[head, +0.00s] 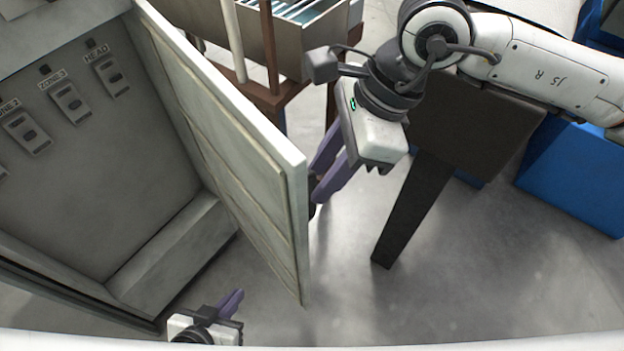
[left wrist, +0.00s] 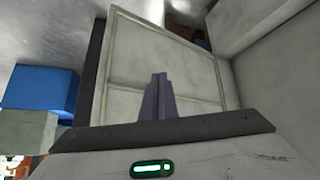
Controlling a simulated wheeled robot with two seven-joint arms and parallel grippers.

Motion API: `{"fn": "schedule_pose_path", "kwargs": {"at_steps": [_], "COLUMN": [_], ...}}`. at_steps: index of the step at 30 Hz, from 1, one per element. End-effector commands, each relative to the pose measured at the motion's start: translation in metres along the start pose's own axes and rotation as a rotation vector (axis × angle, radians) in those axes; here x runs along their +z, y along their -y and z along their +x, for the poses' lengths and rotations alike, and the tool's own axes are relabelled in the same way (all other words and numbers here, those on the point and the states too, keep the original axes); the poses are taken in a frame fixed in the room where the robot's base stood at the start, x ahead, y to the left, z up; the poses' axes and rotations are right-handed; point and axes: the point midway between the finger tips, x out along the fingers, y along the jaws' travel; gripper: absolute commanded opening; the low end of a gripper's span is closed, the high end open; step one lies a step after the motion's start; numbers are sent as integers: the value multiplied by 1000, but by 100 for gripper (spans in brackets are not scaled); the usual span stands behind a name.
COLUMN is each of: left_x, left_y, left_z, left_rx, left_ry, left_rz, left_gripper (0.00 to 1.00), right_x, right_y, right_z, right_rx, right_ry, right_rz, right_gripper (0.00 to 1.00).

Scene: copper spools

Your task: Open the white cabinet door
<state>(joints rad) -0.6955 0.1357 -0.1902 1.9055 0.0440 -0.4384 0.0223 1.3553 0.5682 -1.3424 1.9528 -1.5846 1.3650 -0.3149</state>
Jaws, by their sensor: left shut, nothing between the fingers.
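The white cabinet door (head: 235,150) stands swung well open, its panelled inner face toward the cabinet (head: 60,170). It also shows in the left wrist view (left wrist: 140,50), beyond the fingertips. My left gripper (head: 238,295) is low in the head view, below the door's inner side. Its purple fingers are shut and empty, also in the left wrist view (left wrist: 159,80). My right gripper (head: 316,190) is at the door's outer side, by its free edge. Its fingertips are partly hidden by the door edge, so I cannot tell whether they grip a handle.
Inside the cabinet are labelled switches (head: 70,102). Behind the door stands a rack with a metal bin (head: 285,45). A dark table (head: 470,130) and a blue box (head: 575,175) are on the right. Grey floor (head: 450,290) is clear at lower right.

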Motion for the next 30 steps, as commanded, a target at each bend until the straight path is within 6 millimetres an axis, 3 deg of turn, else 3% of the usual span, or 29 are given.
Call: {"fn": "schedule_pose_path", "kwargs": {"at_steps": [7,19,24,30], "left_x": [-4,-18,-17,-15], "left_y": [-1,0,0,0], "left_z": [-4,-2,-2,-2], "left_rx": [1,0,0,0], "left_ry": [0,-26,-26,-22], "left_rz": [0,3,3,2], "left_gripper": [0,0,0,0], "right_x": [0,0,0,0], "right_y": [0,0,0,0], "right_z": [36,46,46,45], "right_rx": [2,0,0,-1], "right_ry": [0,1,1,1], "right_rz": [2,1,1,1], "right_gripper": [29,29,2,0]}}
